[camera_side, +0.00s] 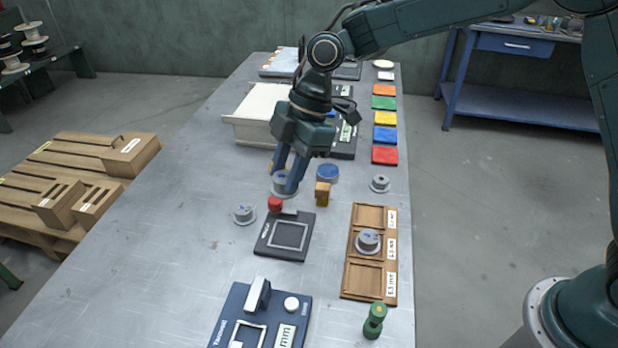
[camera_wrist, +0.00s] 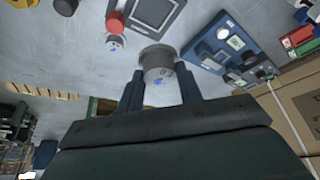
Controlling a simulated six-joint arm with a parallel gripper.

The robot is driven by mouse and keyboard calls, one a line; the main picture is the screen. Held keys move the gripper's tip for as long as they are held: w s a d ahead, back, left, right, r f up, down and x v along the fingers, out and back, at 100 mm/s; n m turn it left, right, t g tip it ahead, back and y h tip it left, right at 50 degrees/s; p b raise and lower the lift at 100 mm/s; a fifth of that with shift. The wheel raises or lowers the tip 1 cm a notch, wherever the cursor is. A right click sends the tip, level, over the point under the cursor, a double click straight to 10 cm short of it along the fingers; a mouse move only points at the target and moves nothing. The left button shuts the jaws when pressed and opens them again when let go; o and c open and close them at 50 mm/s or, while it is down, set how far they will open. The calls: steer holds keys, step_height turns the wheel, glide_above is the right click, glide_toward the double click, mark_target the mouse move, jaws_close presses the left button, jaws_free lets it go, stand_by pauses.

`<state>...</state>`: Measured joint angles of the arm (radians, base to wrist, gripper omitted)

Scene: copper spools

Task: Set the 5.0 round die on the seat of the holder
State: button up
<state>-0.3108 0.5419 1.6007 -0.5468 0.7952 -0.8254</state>
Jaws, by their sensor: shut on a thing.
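My gripper (camera_side: 284,182) points down over the middle of the table, its blue fingers shut on a grey round die (camera_side: 279,187). In the wrist view the die (camera_wrist: 158,72) sits between the two fingertips (camera_wrist: 160,88); its size mark is too small to read. I cannot tell whether it clears the table. A blue fixture (camera_side: 232,303) with a pale square frame stands nearer the camera. I cannot tell which is the holder.
Other grey dies stand at the left (camera_side: 244,214), at the right (camera_side: 380,184) and in the wooden tray's (camera_side: 349,289) middle compartment. A blue-topped disc (camera_side: 327,172) and brown block (camera_side: 322,194) stand right of the gripper. A green spindle (camera_side: 374,320) stands at the front. The left tabletop is clear.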

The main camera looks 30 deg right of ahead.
step_height(320, 180, down, 8)
steer(key=shift+f, duration=0.1)
steer(key=shift+f, duration=2.1)
steer(key=shift+f, duration=0.25)
steer(key=o, duration=1.2)
